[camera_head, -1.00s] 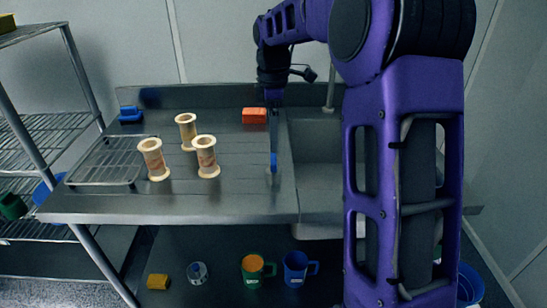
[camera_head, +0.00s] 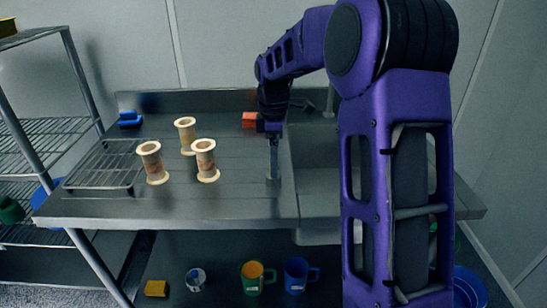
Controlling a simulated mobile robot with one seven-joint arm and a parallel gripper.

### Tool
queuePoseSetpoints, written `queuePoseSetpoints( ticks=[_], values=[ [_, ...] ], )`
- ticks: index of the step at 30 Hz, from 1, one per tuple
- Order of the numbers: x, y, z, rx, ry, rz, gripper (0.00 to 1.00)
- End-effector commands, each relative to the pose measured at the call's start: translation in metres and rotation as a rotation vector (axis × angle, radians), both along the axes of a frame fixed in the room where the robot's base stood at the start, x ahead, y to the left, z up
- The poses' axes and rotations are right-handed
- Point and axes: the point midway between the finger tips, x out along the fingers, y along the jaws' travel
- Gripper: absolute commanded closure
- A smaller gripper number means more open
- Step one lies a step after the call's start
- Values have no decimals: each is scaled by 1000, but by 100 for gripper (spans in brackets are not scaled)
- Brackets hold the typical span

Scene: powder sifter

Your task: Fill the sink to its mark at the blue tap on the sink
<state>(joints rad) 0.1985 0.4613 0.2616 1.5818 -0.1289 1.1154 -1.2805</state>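The steel sink (camera_head: 315,185) is set into the counter at the right; my arm hides much of its right side. A thin upright pipe (camera_head: 329,103) stands behind it. My gripper (camera_head: 274,150) points down over the counter just left of the basin, at a narrow grey upright piece. I cannot tell whether it touches that piece or whether its fingers are open or shut. No blue tap handle shows clearly now. The water level and the sink's mark are not visible.
Several pale spools, one of them (camera_head: 205,161), stand on the counter (camera_head: 110,208) near a wire rack (camera_head: 105,165). Green (camera_head: 252,279) and blue (camera_head: 296,277) mugs stand below.

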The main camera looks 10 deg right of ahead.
Motion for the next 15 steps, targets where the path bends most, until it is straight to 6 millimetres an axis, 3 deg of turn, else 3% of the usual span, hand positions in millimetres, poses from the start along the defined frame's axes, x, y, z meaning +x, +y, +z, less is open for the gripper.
queuePoseSetpoints(
  ticks=[1, 4, 15],
  values=[
    [0, 0, 0, 0, 0, 0, 47],
    [0, 0, 0, 0, 0, 0, 65],
    [0, 1, 2, 0, 1, -62, 66]
  ],
)
